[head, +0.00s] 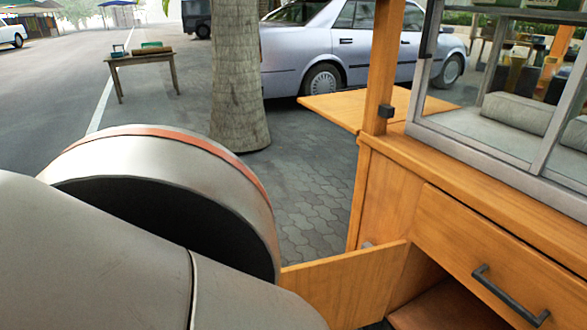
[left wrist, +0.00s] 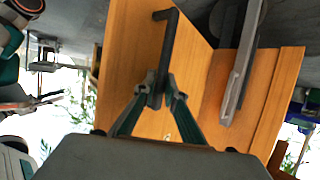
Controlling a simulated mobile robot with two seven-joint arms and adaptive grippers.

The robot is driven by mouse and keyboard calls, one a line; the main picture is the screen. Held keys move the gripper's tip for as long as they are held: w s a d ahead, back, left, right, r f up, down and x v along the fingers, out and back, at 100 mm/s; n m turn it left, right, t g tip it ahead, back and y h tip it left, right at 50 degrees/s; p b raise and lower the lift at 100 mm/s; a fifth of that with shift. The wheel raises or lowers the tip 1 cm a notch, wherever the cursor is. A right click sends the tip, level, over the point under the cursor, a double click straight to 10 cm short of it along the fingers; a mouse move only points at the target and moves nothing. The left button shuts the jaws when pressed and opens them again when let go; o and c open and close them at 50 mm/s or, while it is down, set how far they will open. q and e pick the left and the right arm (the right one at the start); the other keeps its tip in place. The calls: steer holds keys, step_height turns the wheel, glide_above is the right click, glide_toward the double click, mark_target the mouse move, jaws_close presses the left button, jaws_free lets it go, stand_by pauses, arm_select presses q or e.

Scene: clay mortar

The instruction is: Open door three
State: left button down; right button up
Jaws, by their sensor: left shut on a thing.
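A wooden door (head: 345,287) at the lower left of the cart stands swung outward, with an open compartment (head: 440,302) beside it. No door number is readable. In the left wrist view, a wooden panel (left wrist: 125,65) bears a dark bar handle (left wrist: 168,45). My left gripper (left wrist: 161,92) is shut on this handle near its lower end in that view. In the head view my left arm fills the lower left, and the gripper itself is hidden. My right gripper is in neither view.
A drawer front (head: 520,262) with a dark handle (head: 508,297) is shut, right of the open compartment. A glass case (head: 500,110) stands on the cart, and a side shelf (head: 330,107) juts left. A tree trunk (head: 237,80) rises beyond clear paving (head: 310,185).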

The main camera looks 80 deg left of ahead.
arm_select(q)
steer(key=shift+s+a+f, duration=0.1)
steer(key=shift+s, duration=0.05)
stand_by(0.3)
steer(key=c, duration=2.1)
jaws_free()
steer(key=shift+c, duration=0.2)
steer(key=v, duration=1.2)
